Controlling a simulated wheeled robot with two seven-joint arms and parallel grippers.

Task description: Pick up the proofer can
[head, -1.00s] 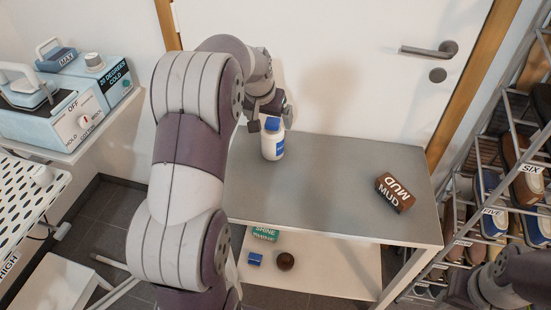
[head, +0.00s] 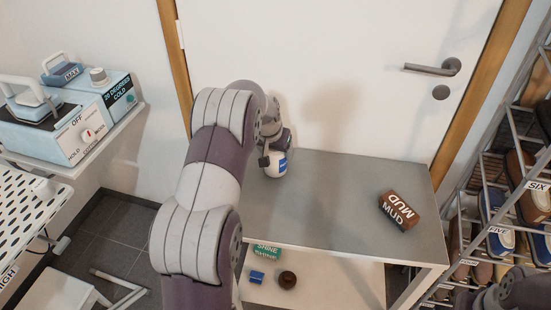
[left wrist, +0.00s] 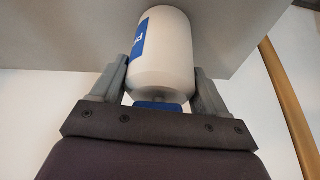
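The proofer can (head: 277,166) is a white bottle with a blue label, upright on the grey table top near its back left. In the left wrist view the can (left wrist: 165,50) is between my left gripper's fingers, its blue cap (left wrist: 158,106) toward the palm. My left gripper (head: 273,152) is over the can's top from above, hiding the cap in the head view. Its fingers (left wrist: 162,82) are spread wide on both sides of the can, close to its sides. Contact is not clear. My right gripper is out of view; only part of that arm shows at the lower right.
A brown MUD box (head: 398,211) lies on the right of the grey table (head: 340,190). The lower shelf (head: 330,278) holds a green SHINE box (head: 266,251), a blue box (head: 257,276) and a dark round thing (head: 287,279). A shoe rack (head: 480,200) stands right; machines (head: 60,125) stand left.

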